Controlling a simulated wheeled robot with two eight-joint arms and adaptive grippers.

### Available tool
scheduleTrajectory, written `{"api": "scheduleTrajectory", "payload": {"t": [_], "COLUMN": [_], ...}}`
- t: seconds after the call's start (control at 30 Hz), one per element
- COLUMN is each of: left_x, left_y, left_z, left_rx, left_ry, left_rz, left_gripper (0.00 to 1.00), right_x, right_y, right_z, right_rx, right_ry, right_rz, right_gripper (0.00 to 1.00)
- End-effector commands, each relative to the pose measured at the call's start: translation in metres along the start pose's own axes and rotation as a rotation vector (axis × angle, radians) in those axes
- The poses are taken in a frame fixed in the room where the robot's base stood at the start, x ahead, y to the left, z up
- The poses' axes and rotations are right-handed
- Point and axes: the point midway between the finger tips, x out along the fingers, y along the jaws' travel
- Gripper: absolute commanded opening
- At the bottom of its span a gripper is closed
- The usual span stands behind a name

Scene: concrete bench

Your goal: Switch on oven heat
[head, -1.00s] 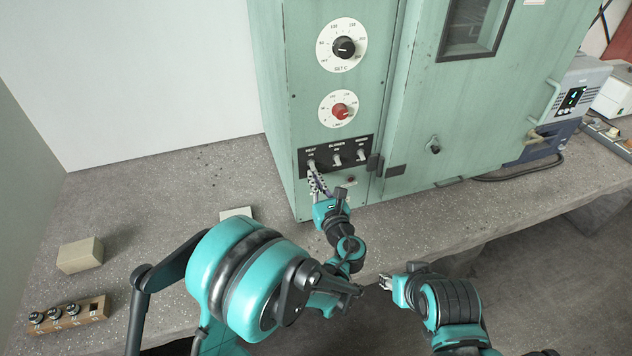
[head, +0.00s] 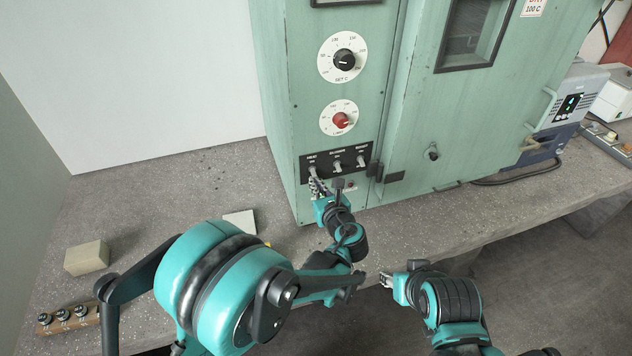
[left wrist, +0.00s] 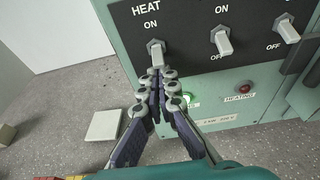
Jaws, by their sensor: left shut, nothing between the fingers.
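The green oven (head: 300,100) has a black switch panel (head: 325,165) low on its front, with three toggle levers. The HEAT switch (left wrist: 156,50) is the leftmost, and its lever slants downward, away from the ON label above it. My left gripper (head: 316,180) is shut and empty. In the left wrist view its fingertips (left wrist: 159,74) are just below the HEAT lever's tip; I cannot tell whether they touch it. A green lamp (left wrist: 188,98) glows partly behind the fingers. The red HEATING lamp (left wrist: 246,88) looks unlit. My right gripper (head: 386,280) hangs in front of the bench edge, its jaw opening unclear.
The BLOWER (left wrist: 222,40) and third (left wrist: 287,28) toggles stand to the right of HEAT. A black latch block (head: 374,170) is right of the panel. A white dial and a red-knobbed dial (head: 340,119) are above. A beige block (head: 87,258) lies left on the bench.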

Motion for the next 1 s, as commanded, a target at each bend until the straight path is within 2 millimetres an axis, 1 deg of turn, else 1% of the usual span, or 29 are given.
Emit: {"api": "scheduleTrajectory", "payload": {"t": [0.37,0.67,0.7,0.8,1.0], "left_x": [-0.004,-0.009,-0.009,-0.008,-0.009], "left_y": [-0.001,0.0,0.0,-0.001,-0.001], "left_z": [0.007,0.021,0.02,0.015,0.016], "left_rx": [0.001,-0.001,0.0,0.001,0.001], "left_ry": [-0.003,0.215,0.236,0.229,0.228], "left_rz": [-0.001,0.001,0.0,-0.001,-0.001], "left_gripper": [0.0,0.0,0.0,0.0,0.0], "right_x": [-0.017,-0.045,-0.046,-0.041,-0.042], "right_y": [0.0,0.0,0.0,0.0,0.0], "right_z": [-0.012,-0.032,-0.033,-0.029,-0.03], "right_rx": [0.0,0.0,0.0,0.0,0.0], "right_ry": [0.0,0.0,0.0,0.0,0.0], "right_rz": [0.0,0.0,0.0,0.0,0.0], "right_gripper": [0.39,0.39,0.39,0.39,0.39]}}
